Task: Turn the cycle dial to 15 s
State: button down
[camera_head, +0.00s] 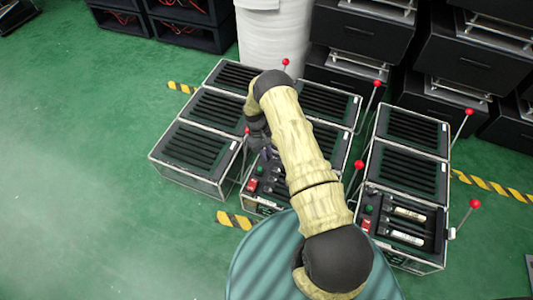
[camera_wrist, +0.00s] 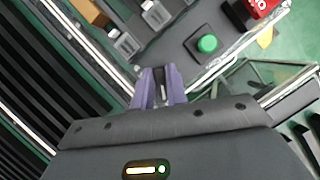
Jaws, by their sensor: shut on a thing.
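My gripper (camera_wrist: 159,84) shows in the wrist view as two purple fingers closed around a small dark part at the edge of a fixture's panel. This part appears to be the cycle dial (camera_wrist: 159,73); the fingers hide most of it, and its scale and pointer cannot be read. In the head view my gripper (camera_head: 264,153) is at the middle fixture (camera_head: 248,205), partly hidden by my arm. On that panel, a green button (camera_wrist: 207,43) and a red switch (camera_wrist: 262,5) are to the right of the fingers in the wrist view.
Slotted boxes (camera_head: 190,150) stand at the left, with a gap before the middle fixture. Another fixture (camera_head: 405,225) with red-knobbed levers stands at the right. Dark drawer units (camera_head: 470,62) and a white roll (camera_head: 270,40) are behind. Green floor at the left is clear.

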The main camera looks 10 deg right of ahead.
jog(key=shift+w+a, duration=0.1)
jog(key=shift+w, duration=0.1)
jog(key=c, duration=1.4)
grip_release()
jog(key=shift+s, duration=0.1)
jog(key=shift+r, duration=0.15)
jog(key=p+v, duration=0.5)
jog(key=v, duration=1.2)
jog(key=shift+a, duration=0.1)
jog(key=shift+r, duration=0.15)
